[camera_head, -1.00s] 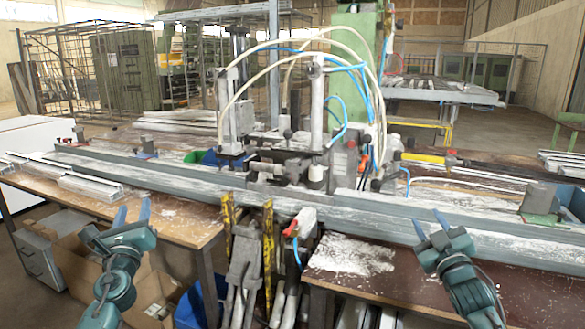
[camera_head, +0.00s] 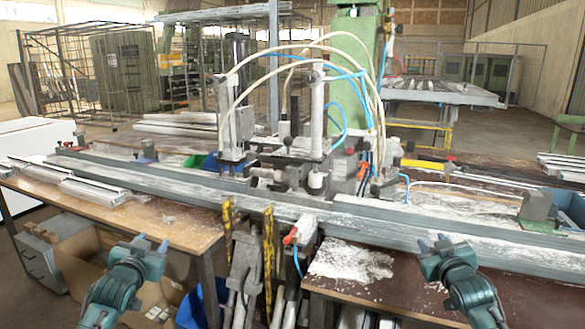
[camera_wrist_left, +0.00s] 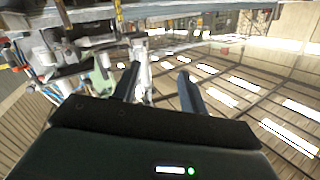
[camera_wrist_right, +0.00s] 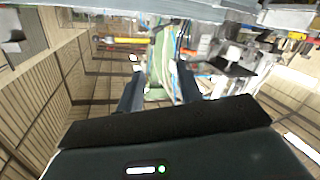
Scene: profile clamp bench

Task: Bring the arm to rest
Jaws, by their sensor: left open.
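My left gripper (camera_head: 151,243) is in front of the left table in the head view. Its two fingers stand apart with nothing between them, and they also show apart in the left wrist view (camera_wrist_left: 157,82). My right gripper (camera_head: 433,243) is in front of the right table, with its fingers apart and empty. The right wrist view shows the same finger gap (camera_wrist_right: 158,82). Neither gripper touches anything that I can see.
A long grey metal profile (camera_head: 440,226) runs across the bench in front of both grippers. A clamp unit (camera_head: 315,120) with hoses stands at the middle. A cardboard box (camera_head: 85,262) is below the left table (camera_head: 180,228). Yellow-black posts (camera_head: 268,240) stand between the tables.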

